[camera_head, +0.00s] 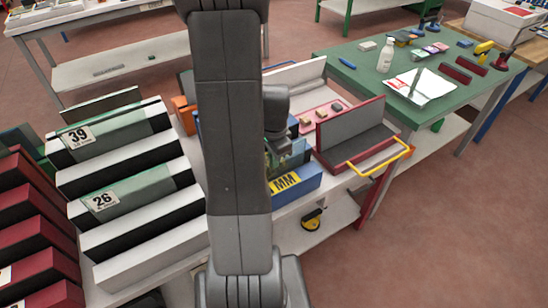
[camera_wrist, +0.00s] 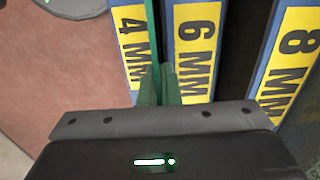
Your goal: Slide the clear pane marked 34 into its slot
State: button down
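A thin green-edged clear pane (camera_wrist: 155,40) shows edge-on in the wrist view, between the 4 MM label (camera_wrist: 132,40) and the 6 MM label (camera_wrist: 194,50). My gripper (camera_wrist: 159,82) has its fingers close together on either side of the pane's near end, and seems shut on it. No number shows on this pane, so I cannot confirm it is 34. In the head view, greenish glass (camera_head: 290,160) shows beside my arm, above a blue holder with a yellow MM label (camera_head: 285,183). My arm hides the fingers there. How deep the pane sits is unclear.
An 8 MM label (camera_wrist: 298,45) is at the right in the wrist view. Panes marked 39 (camera_head: 80,136) and 26 (camera_head: 102,200) stand in a rack at left. A red-framed tray with a yellow handle (camera_head: 380,160) stands close on the right. A green table (camera_head: 350,80) is behind.

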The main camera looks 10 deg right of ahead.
jog(key=shift+f+b, duration=0.3)
jog(key=shift+f, duration=0.1)
dwell(0.7)
jog(key=c, duration=1.6)
grip_release()
jog(key=shift+o, duration=0.2)
notch_tip(320, 180, up, 14)
jog(key=shift+s, duration=0.15)
jog(key=shift+f, duration=0.15)
notch_tip(320, 180, down, 14)
jog(key=shift+r, duration=0.35)
